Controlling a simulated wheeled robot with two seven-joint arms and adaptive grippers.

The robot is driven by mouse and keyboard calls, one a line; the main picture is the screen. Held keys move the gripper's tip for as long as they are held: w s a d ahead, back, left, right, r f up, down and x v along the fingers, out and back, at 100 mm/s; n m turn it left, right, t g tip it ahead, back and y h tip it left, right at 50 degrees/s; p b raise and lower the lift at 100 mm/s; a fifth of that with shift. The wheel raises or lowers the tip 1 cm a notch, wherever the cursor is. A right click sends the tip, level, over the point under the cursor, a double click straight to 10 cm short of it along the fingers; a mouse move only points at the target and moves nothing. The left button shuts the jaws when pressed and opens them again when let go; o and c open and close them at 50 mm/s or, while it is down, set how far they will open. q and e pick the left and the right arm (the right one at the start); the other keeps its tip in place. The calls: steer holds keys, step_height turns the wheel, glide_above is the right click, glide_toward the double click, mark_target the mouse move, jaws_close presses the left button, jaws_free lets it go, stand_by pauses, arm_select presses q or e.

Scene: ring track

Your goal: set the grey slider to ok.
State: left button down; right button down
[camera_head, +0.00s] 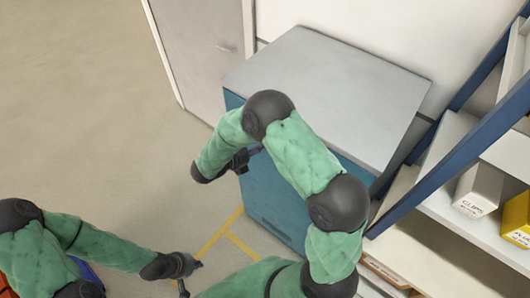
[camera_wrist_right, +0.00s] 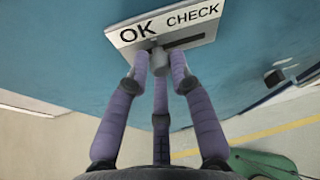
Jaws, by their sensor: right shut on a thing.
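The grey slider (camera_wrist_right: 159,57) is a small knob in a dark slot on a light label plate (camera_wrist_right: 203,32) in the right wrist view. It stands at the left part of the slot, below the word OK; the dark slot shows free to its right, below CHECK. My right gripper (camera_wrist_right: 161,66) has its purple fingers closed around the knob. In the head view my right gripper (camera_head: 246,158) is at the side of the blue cabinet, and the slider is hidden there. My left gripper (camera_head: 190,277) is low at the bottom of the head view, its fingers apart and empty.
The blue cabinet (camera_head: 262,200) with a grey top (camera_head: 330,85) stands ahead. A shelf (camera_head: 430,215) with blue posts and boxes (camera_head: 478,190) is at the right. Yellow tape (camera_head: 222,232) marks the floor. Open floor lies at the left.

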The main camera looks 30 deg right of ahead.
steer(key=shift+w+a+r, duration=0.1)
steer(key=shift+w+r, duration=0.1)
steer(key=shift+w, duration=0.2)
steer(key=shift+w+a+r, duration=0.1)
steer(key=shift+w+r, duration=0.05)
steer(key=shift+w, duration=0.25)
steer(key=c, duration=1.1)
jaws_free()
arm_select(q)
steer(key=shift+f, duration=0.25)
arm_select(e)
steer(key=shift+f, duration=0.1)
steer(key=shift+a, duration=0.1)
steer(key=v, duration=1.2)
steer(key=shift+f, duration=0.1)
